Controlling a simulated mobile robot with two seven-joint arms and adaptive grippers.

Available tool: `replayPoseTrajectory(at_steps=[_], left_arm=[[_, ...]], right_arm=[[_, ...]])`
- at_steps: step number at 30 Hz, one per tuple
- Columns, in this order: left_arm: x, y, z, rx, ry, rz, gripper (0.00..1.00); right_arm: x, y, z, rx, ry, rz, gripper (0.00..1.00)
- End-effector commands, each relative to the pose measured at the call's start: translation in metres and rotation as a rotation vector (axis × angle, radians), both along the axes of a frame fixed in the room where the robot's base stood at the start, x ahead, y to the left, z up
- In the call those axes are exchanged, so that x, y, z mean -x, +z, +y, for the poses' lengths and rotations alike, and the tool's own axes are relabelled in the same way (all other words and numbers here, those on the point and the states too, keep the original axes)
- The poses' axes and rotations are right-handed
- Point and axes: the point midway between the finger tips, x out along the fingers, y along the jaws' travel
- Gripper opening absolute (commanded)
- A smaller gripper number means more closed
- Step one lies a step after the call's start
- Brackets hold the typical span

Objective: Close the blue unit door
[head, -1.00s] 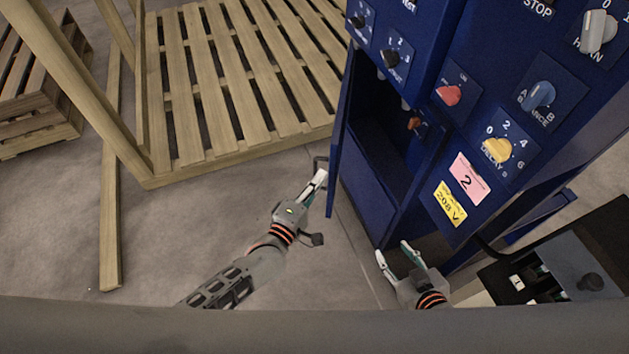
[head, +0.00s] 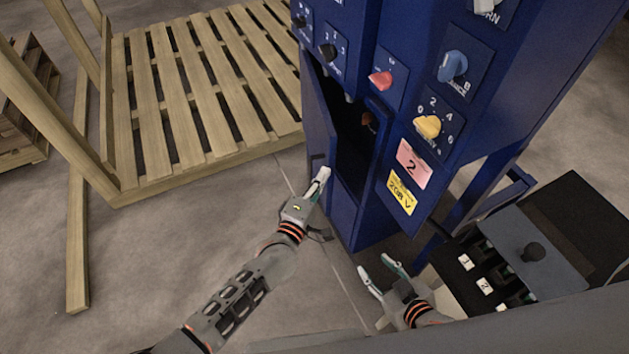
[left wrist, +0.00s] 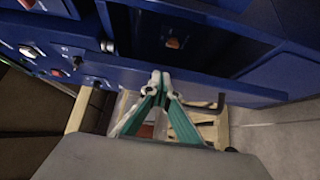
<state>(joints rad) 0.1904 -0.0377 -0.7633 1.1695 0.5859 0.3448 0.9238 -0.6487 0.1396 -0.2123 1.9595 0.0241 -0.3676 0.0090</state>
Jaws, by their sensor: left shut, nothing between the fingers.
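The blue unit (head: 410,60) stands at the centre right of the head view. Its door (head: 318,125) hangs partly open on the left side of a dark compartment (head: 352,135). My left gripper (head: 324,175) is shut and empty, with its tips at the door's lower outer side; I cannot tell whether they touch. In the left wrist view the closed fingertips (left wrist: 160,78) are in front of a long blue edge, with an orange-red knob (left wrist: 175,42) beyond it. My right gripper (head: 380,268) is open and empty, low in front of the unit.
A black and grey box with numbered slots (head: 535,250) stands at the lower right. A large wooden pallet (head: 205,95) and wooden beams (head: 78,200) are on the left. Bare floor (head: 160,260) lies around my left arm.

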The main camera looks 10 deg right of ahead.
Motion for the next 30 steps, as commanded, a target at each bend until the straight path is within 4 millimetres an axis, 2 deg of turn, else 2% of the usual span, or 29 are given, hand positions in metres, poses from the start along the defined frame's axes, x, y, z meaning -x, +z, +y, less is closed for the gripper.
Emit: replayPoseTrajectory(at_steps=[7, 23, 26, 30], left_arm=[[-0.004, 0.0, -0.009, 0.001, -0.006, -0.001, 0.0], [-0.004, 0.001, -0.01, 0.001, -0.007, -0.001, 0.0], [0.0, 0.0, -0.007, 0.001, -0.007, 0.0, 0.0], [0.014, -0.001, 0.003, 0.0, -0.006, 0.0, 0.0]], right_arm=[[0.001, -0.004, 0.0, 0.0, 0.0, 0.003, 0.4], [0.0, -0.003, -0.001, 0.002, 0.002, -0.001, 0.4], [0.0, -0.003, -0.001, 0.002, 0.001, 0.0, 0.4], [0.0, -0.003, 0.0, 0.001, 0.0, 0.001, 0.4]])
